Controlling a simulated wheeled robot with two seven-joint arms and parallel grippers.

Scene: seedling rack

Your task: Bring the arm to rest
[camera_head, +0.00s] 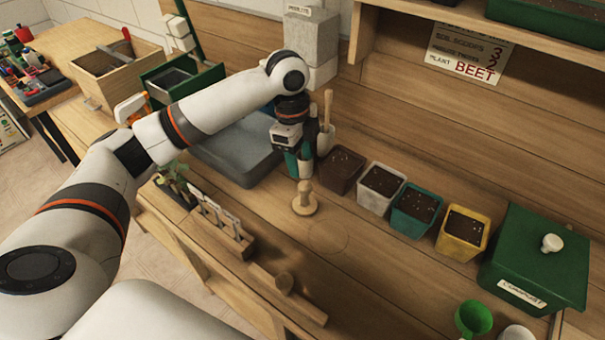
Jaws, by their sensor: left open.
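My left arm (205,115) reaches in from the left across the wooden bench, its wrist bent downward. My left gripper (299,168) points down over the bench, beside the right edge of a grey tray (235,158). Its jaws are open, and I see nothing held between them. A round-based wooden tamper (304,202) stands upright on the bench in front of the gripper, apart from it. My right gripper is not in view.
Several soil-filled pots stand in a row right of the gripper, starting with a brown pot (340,172). A green compost bin (535,258) is at the right. A wooden label holder (222,228) lies near the front edge. Bench around the tamper is clear.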

